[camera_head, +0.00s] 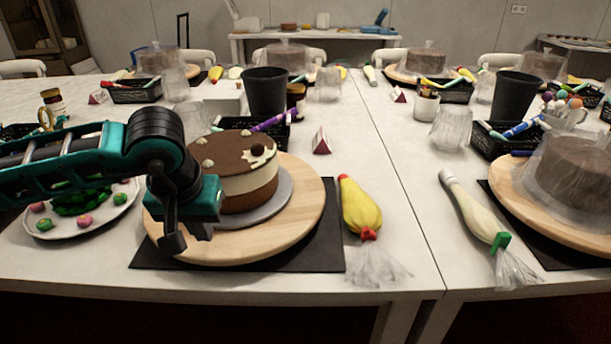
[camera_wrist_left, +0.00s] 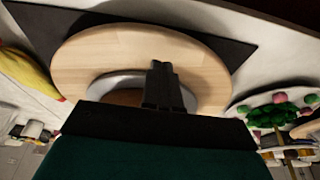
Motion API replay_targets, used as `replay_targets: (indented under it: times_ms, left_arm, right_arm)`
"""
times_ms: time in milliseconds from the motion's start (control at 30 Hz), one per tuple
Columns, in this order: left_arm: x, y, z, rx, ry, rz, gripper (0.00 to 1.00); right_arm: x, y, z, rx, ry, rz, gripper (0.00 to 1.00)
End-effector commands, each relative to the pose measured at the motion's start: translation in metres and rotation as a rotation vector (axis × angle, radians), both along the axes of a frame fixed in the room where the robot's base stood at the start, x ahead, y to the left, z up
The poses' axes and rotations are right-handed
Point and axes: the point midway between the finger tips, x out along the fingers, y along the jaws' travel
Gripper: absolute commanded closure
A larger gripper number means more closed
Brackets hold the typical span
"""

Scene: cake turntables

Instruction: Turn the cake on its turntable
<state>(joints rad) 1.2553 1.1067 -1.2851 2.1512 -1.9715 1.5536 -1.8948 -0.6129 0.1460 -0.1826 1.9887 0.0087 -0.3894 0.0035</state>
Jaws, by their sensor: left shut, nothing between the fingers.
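A round cake (camera_head: 240,172) with a brown top, a cream band and a brown base sits on a grey disc (camera_head: 280,204) on a round wooden turntable (camera_head: 305,205). The turntable stands on a black mat (camera_head: 331,250). My left gripper (camera_head: 172,243) hangs over the turntable's front left part, left of the cake, and is shut and empty. In the left wrist view, its closed fingers (camera_wrist_left: 162,68) show over the wooden turntable (camera_wrist_left: 205,75) and the grey disc's edge. I cannot tell whether they touch the wood. My right gripper is not in view.
A yellow piping bag (camera_head: 360,208) lies right of the mat and a cream piping bag (camera_head: 472,210) lies farther right. A plate (camera_head: 105,217) with green and pink decorations is at the left. A black cup (camera_head: 266,92) and a black basket (camera_head: 272,135) stand behind the cake.

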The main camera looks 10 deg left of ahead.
Motion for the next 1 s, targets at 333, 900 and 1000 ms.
replay_targets:
  times_ms: [333, 900, 1000]
  left_arm:
    - [0.0, 0.0, -0.015, 0.0, 0.0, 0.0, 1.0]
    - [0.005, -0.014, -0.028, -0.002, 0.0, -0.004, 1.0]
    - [0.01, -0.029, -0.028, -0.003, -0.001, -0.005, 1.0]
  right_arm:
    - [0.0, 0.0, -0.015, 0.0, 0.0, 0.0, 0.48]
    - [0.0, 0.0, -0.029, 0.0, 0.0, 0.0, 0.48]
    - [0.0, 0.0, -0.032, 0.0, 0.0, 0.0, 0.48]
